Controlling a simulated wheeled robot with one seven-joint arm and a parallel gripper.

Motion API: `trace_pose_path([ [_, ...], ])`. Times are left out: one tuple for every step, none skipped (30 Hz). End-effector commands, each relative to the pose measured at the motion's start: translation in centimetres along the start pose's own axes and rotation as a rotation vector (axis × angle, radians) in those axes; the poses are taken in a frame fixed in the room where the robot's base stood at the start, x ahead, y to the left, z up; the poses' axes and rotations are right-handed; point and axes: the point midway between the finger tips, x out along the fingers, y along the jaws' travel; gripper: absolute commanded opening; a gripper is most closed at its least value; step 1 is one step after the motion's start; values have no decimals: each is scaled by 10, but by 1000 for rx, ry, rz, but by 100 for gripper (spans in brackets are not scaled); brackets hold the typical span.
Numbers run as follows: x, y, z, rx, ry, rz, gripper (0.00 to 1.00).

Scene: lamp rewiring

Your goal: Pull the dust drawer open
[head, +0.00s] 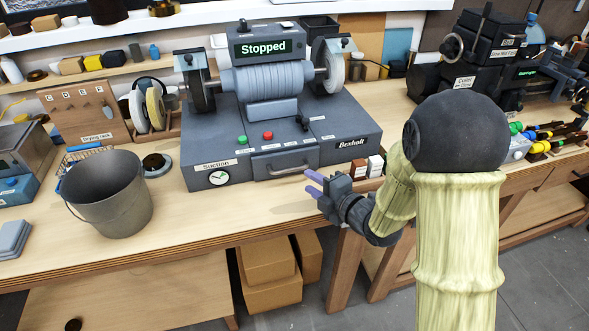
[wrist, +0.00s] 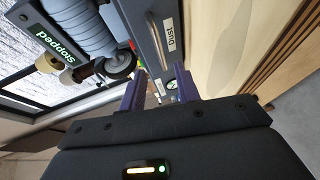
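The dust drawer (head: 285,160) is in the front of the grey polishing machine (head: 345,118) and looks shut, flush with the housing. Its pale bar handle (head: 288,171) runs across the drawer's lower front. In the wrist view the drawer (wrist: 145,18) carries a "Dust" label (wrist: 170,35) and lies beyond the fingers. My gripper (head: 312,183) is open, its purple fingers apart and empty. It is in front of the machine, just right of the handle and not visibly touching it. The wrist view also shows the spread fingers (wrist: 160,91).
The machine's display (head: 263,48) reads "Stopped". A metal bucket (head: 108,195) stands to the left on the bench. Small blocks (head: 366,167) stand at the machine's front right, close behind my gripper. The bench front (head: 225,222) before the drawer is clear.

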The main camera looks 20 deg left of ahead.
Motion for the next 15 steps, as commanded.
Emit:
trace_pose_path([
  [9, 0, -1, 0, 3, -1, 32],
  [15, 1, -1, -1, 3, -1, 32],
  [22, 0, -1, 0, 3, -1, 32],
  [27, 1, -1, -1, 3, -1, 32],
  [32, 1, -1, -1, 3, 0, 32],
  [40, 1, -1, -1, 3, 0, 32],
  [45, 0, -1, 0, 2, -1, 32],
  [50, 1, -1, -1, 3, -1, 32],
  [56, 1, -1, 0, 3, -1, 32],
  [60, 1, 0, 0, 2, 0, 32],
  [64, 1, 0, 0, 1, 0, 32],
  [68, 1, 0, 0, 1, 0, 32],
  [71, 0, 0, 0, 1, -1, 32],
  [74, 0, 0, 0, 1, -1, 32],
  [76, 0, 0, 1, 1, -1, 32],
])
